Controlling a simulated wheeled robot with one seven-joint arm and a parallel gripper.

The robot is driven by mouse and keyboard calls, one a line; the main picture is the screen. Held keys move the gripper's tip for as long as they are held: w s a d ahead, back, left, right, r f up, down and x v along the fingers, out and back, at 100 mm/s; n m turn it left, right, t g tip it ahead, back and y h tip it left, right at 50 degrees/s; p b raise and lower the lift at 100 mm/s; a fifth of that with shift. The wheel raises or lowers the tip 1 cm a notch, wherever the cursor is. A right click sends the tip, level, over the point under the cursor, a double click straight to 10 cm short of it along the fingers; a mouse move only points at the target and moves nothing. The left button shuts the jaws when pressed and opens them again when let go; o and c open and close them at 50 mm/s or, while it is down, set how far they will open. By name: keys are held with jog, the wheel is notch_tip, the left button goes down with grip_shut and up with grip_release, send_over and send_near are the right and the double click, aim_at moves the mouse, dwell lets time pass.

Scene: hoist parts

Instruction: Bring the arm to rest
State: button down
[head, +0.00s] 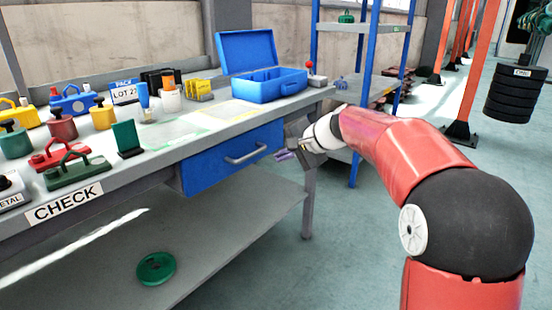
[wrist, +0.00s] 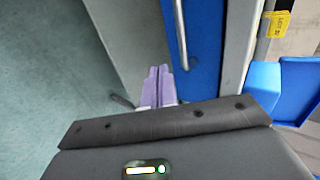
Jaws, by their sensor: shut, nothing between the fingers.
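My gripper (head: 284,155) is at the right end of the workbench, beside the blue drawer (head: 228,157) and its grey handle. Its purple fingers also show in the wrist view (wrist: 158,86), closed together with nothing between them. The drawer front (wrist: 196,45) and its handle (wrist: 181,35) lie close by in that view. I cannot tell whether the fingers touch the drawer. My red arm reaches in from the right in the head view.
The workbench (head: 180,165) carries an open blue case (head: 268,88) and several coloured parts. A blue-posted shelf (head: 366,60) stands behind my arm. A green disc (head: 156,268) lies on the lower shelf. Black stacked weights (head: 514,92) are at right. Floor between is clear.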

jog(key=v, duration=0.8)
jog(key=s+d+f+n+h+p, duration=0.1)
jog(key=s+d+f+n+h, duration=0.1)
jog(key=s, duration=0.9)
jog(key=s+d+f+n+h+p, duration=0.1)
jog(key=s+d+f, duration=0.4)
jog(key=s, duration=0.6)
jog(key=s+d+f+n+h+p, duration=0.1)
jog(key=s+d+f+n+h, duration=0.2)
jog(key=s, duration=0.8)
jog(key=d+n+h, duration=0.1)
jog(key=d+h, duration=0.1)
jog(key=shift+f+h, duration=0.3)
jog(key=shift+f, duration=0.05)
